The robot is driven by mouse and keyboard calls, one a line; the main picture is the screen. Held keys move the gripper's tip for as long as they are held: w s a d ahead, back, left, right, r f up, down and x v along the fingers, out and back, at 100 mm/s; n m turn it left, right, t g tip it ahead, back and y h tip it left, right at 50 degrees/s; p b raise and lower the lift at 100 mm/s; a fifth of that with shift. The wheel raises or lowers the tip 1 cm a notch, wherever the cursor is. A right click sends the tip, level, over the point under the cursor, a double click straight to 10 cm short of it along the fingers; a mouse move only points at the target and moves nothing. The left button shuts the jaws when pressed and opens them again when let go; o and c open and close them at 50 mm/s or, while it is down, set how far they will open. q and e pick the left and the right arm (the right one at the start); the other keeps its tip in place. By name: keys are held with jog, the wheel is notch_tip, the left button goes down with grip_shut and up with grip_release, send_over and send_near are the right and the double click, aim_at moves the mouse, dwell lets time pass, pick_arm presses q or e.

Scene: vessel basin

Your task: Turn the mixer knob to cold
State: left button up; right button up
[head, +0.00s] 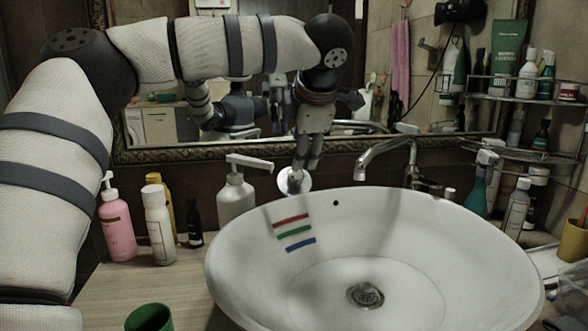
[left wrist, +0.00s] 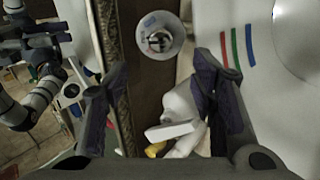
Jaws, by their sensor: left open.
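The mixer knob is a grey piece on a round white plate (head: 306,182) by the back left rim of the basin. In the left wrist view the knob (left wrist: 160,42) shows face on, at the top, ahead of the fingers. Red, green and blue stripes (head: 294,232) mark the basin's inner wall; they also show in the left wrist view (left wrist: 237,48). My left gripper (head: 307,163) points down just above the knob, partly covering it in the head view. Its fingers are spread with nothing between them. I cannot tell whether they touch the knob. My right gripper is out of view.
A white pump bottle (head: 236,197) stands close left of the knob. The faucet (head: 384,150) is to its right, and the framed mirror (head: 240,150) is behind. More bottles stand left, with a green cup (head: 150,318) in front. The basin (head: 400,235) is empty.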

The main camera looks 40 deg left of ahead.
aim_at(295, 174)
pick_arm(q)
jog(key=x, duration=1)
jog(key=c, duration=1.1)
